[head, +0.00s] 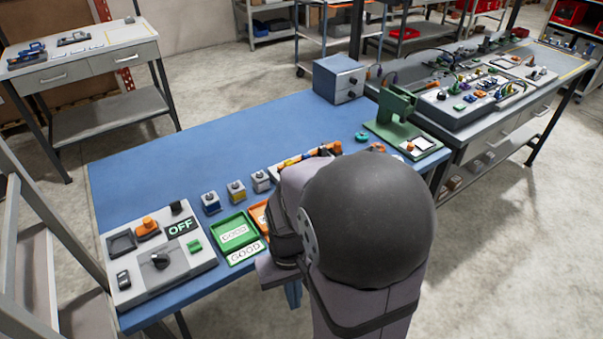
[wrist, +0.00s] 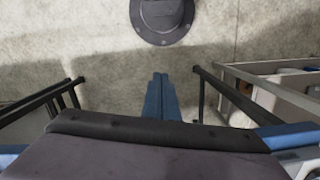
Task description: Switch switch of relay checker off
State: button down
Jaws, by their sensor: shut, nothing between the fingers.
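A grey box with a display reading "OFF" (head: 181,226) stands at the near left of the blue table in the head view; it looks like the relay checker (head: 185,271). It has a black rotary knob (head: 160,260) in the middle, a small black rocker switch (head: 123,279) at its left front, an orange part (head: 147,227) and a green piece (head: 194,246) on top. My gripper (wrist: 160,76) shows in the wrist view with its blue fingers together and empty, over the floor. In the head view my arm hides most of it, to the right of the box.
A green "GOOD" tray (head: 234,232) and an orange tray (head: 259,215) sit between the box and my arm. Several small dispensers (head: 236,190) stand behind them. A green press (head: 399,110) and a blue-grey box (head: 338,78) are farther back. The table's back left is clear.

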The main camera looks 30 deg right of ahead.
jog(key=w+d+r+m+t+p, duration=0.1)
jog(key=w+d+r+p, duration=0.1)
jog(key=w+d+r, duration=0.4)
jog(key=w+d+r+t+p, duration=0.15)
jog(key=w+d+r, duration=0.25)
jog(key=w+d, duration=0.5)
jog(key=w+d+r+n, duration=0.1)
jog(key=w+r+n, duration=0.2)
jog(key=n, duration=0.7)
jog(key=w+d+r+n, duration=0.1)
jog(key=w+r+n, duration=0.2)
jog(key=r+n, duration=0.5)
jog(key=shift+d+n+p, duration=0.15)
jog(key=shift+n+p, duration=0.25)
jog(key=shift+n, duration=1.4)
jog(key=shift+f, duration=0.2)
